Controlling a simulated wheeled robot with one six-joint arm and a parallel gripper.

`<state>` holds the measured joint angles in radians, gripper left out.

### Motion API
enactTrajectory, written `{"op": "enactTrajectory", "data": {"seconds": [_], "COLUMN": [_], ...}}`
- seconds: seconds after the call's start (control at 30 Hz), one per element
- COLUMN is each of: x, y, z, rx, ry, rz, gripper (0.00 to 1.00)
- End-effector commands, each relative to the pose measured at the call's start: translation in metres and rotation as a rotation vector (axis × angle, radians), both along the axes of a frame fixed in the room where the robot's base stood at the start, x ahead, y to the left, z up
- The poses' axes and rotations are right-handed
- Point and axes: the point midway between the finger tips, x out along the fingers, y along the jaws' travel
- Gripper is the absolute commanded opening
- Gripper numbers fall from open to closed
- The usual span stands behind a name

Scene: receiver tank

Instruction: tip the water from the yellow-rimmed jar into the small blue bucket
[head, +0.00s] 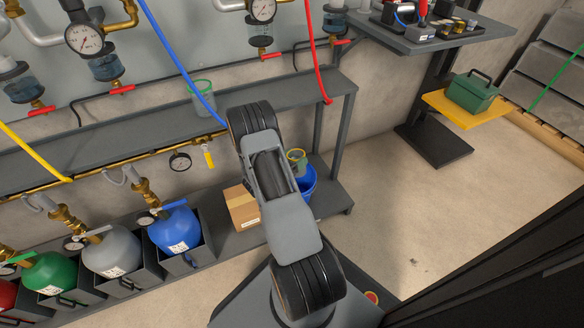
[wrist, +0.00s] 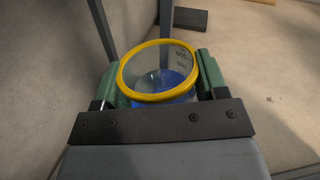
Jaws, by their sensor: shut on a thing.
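The yellow-rimmed jar (head: 296,156) is clear, with volume marks on its wall. In the wrist view the jar (wrist: 160,95) sits between the green finger pads of my gripper (wrist: 163,80), which is shut on it. The jar looks about upright, its mouth open toward the wrist camera. The small blue bucket (head: 308,184) shows in the head view just below and behind the jar, partly hidden by my arm. Blue shows through the jar in the wrist view; I cannot tell how much is water and how much is bucket.
A green-rimmed jar (head: 201,97) stands on the grey shelf (head: 130,128). A cardboard box (head: 242,207) is left of the bucket on the lower shelf, near a blue gas cylinder (head: 176,230). A shelf post (head: 321,130) rises behind the bucket.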

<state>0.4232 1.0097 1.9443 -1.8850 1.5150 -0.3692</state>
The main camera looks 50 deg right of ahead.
Motion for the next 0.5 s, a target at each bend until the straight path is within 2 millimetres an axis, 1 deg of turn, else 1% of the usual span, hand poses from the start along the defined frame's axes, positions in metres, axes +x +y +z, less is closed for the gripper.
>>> {"op": "enactTrajectory", "data": {"seconds": [0.03, 0.17, 0.37, 0.5], "x": [-0.004, -0.01, -0.012, -0.012], "y": [-0.004, -0.008, -0.008, -0.008], "z": [-0.011, -0.016, -0.009, -0.002], "rx": [0.0, 0.005, 0.022, 0.043], "ry": [0.003, 0.023, 0.143, 0.296], "rz": [-0.023, -0.055, -0.062, -0.061], "gripper": [0.33, 0.33, 0.33, 0.33]}}
